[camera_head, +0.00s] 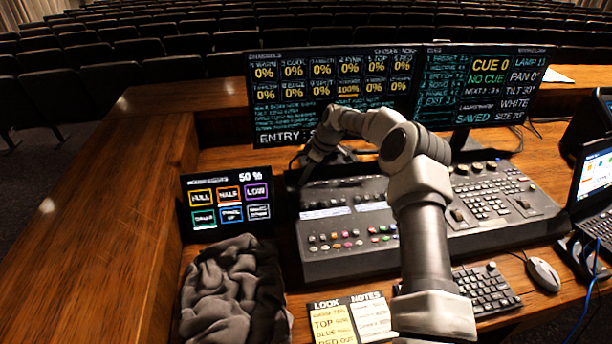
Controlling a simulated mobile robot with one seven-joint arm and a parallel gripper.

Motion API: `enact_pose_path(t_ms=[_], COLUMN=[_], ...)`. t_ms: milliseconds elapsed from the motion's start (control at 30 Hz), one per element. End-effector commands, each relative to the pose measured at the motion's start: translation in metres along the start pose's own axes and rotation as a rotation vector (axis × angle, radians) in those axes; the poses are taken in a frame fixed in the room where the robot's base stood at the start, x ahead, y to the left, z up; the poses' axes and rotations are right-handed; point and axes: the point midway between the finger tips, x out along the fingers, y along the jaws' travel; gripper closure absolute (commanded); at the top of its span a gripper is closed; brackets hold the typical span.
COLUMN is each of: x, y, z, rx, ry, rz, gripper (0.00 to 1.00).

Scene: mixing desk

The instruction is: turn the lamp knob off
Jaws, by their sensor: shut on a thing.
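My gripper (305,165) reaches down at the back left corner of the mixing console (350,263), below the left monitor. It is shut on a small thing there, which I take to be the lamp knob. The knob is too small and too covered by the gripper to make out, so its turn position cannot be told.
My arm crosses the console from the front. A small touch screen (230,203) and a crumpled grey cloth (226,290) lie to the left. Note cards (350,318), a keyboard (483,290), a mouse (543,274) and a laptop (593,175) crowd the front and right.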

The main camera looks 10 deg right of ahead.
Motion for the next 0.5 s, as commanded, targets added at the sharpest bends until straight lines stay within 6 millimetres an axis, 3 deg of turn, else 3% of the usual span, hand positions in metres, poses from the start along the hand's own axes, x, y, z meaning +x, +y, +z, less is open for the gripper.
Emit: enact_pose_path(t_ms=[200,233,367,500], x=[0.0002,0.0002,0.0002,0.0002], y=[-0.0001,-0.0001,-0.0001,-0.0001], z=[0.0004,0.0004,0.0004,0.0002], rx=[-0.001,-0.001,0.0,0.0], ry=[-0.001,-0.001,-0.001,-0.001], rz=[0.0,0.0,0.0,0.0], gripper=[1.0,0.7,0.46,0.43])
